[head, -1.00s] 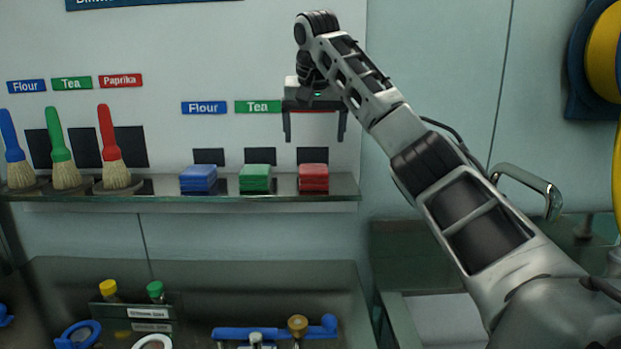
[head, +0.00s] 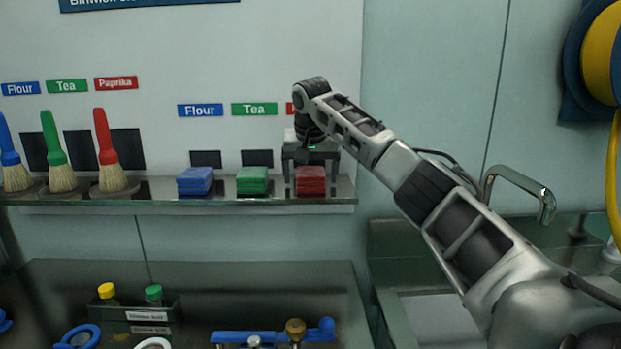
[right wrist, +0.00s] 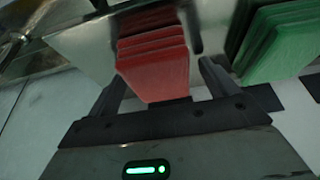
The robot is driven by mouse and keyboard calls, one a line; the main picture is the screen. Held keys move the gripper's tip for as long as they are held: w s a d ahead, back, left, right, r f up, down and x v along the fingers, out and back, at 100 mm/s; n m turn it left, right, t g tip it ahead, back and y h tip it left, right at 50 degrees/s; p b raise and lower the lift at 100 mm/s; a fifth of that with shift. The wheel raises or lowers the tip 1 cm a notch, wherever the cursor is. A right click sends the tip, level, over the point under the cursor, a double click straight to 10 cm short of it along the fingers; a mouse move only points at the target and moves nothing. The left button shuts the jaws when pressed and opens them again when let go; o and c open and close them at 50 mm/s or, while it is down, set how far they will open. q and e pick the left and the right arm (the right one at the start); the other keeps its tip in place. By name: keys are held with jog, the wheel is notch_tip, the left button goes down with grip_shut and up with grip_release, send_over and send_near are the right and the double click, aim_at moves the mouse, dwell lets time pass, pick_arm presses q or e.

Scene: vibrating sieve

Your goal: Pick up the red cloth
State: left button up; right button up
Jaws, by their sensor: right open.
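The red cloth (head: 311,181) is a folded stack at the right end of the glass wall shelf in the head view. My right gripper (head: 311,182) is open and points down, with one finger on each side of the red cloth. In the right wrist view, the red cloth (right wrist: 155,60) lies between the two spread fingers of the right gripper (right wrist: 160,78). I cannot tell whether the fingers touch it. My left gripper is not in view.
The green cloth (head: 253,181) lies just left of the red one; it also shows in the right wrist view (right wrist: 280,38). The blue cloth (head: 196,181) is farther left. Three brushes stand at the shelf's left. A metal tap (head: 522,188) is at the right.

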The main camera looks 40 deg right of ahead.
jog(key=shift+c, duration=0.3)
jog(key=c, duration=1)
jog(key=shift+r, duration=0.1)
jog(key=shift+r, duration=0.5)
jog(key=s+a+r, duration=0.8)
jog(key=a+r, duration=0.3)
jog(key=r, duration=0.1)
jog(key=shift+a+b, duration=0.3)
jog(key=shift+b, duration=0.15)
